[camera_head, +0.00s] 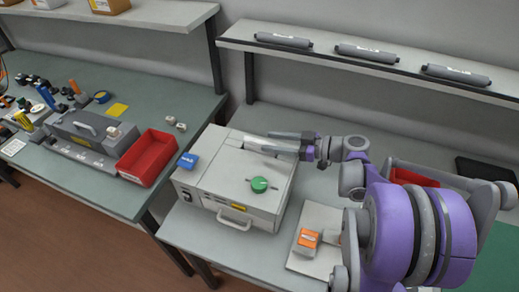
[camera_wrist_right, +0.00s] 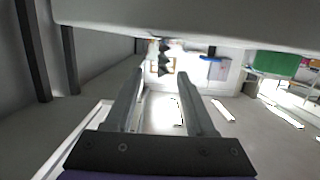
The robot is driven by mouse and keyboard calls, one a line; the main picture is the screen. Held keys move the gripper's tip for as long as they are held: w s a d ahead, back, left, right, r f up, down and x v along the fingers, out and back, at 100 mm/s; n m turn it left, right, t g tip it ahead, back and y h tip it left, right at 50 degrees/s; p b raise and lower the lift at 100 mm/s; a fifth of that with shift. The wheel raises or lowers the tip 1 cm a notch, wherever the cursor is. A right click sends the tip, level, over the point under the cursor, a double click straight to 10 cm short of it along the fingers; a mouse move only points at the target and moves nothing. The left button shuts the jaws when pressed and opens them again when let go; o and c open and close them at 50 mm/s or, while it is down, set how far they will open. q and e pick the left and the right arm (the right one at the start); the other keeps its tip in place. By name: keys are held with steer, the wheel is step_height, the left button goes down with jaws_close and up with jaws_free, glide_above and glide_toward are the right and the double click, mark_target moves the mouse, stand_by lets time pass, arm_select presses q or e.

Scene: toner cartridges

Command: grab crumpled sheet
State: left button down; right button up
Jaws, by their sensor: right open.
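I cannot make out a crumpled sheet for certain. In the wrist view a small dark jagged shape (camera_wrist_right: 165,58) shows beyond and between my fingertips; I cannot tell whether it is the sheet. The arm hides part of the bench behind the printer. My left gripper is in neither view.
A blue tag (camera_head: 187,161) is on the printer's left side. An orange box (camera_head: 307,238) sits on a pale panel in front of my arm. A red bin (camera_head: 148,158) stands on the left table. A shelf (camera_head: 300,55) with rollers hangs behind.

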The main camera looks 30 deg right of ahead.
mark_target(265, 142)
steer(key=x, duration=0.4)
steer(key=shift+w+a+f, duration=0.2)
steer(key=shift+a+f, duration=0.05)
steer(key=shift+a, duration=0.05)
jaws_close()
